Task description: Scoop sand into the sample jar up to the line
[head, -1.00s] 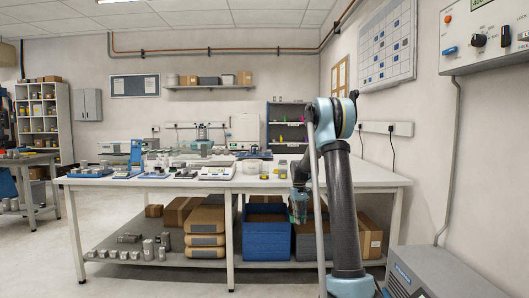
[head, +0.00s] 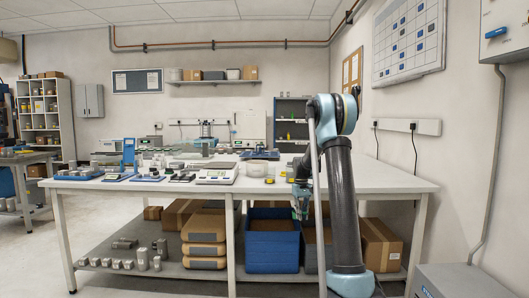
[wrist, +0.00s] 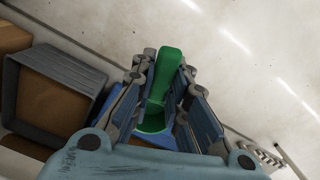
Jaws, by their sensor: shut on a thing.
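My gripper (wrist: 163,100) is shut on a green scoop (wrist: 168,65), whose handle sticks up between the fingers and whose bowl sits lower down. In the head view my gripper (head: 301,207) hangs at the front edge of the bench, above the lower shelf. The scoop is hard to make out there, and I cannot tell whether its bowl holds sand. Small jars with yellow (head: 269,180) stand on the bench top left of my arm. I cannot tell which is the sample jar, and no fill line shows.
The white bench (head: 395,186) carries a scale (head: 216,176) and trays. Below stand a blue crate (head: 272,252) with brown contents, cardboard boxes (head: 381,246) and metal pieces (head: 142,259). A grey crate (wrist: 62,59) with a brown inside shows in the wrist view. Floor left of the bench is open.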

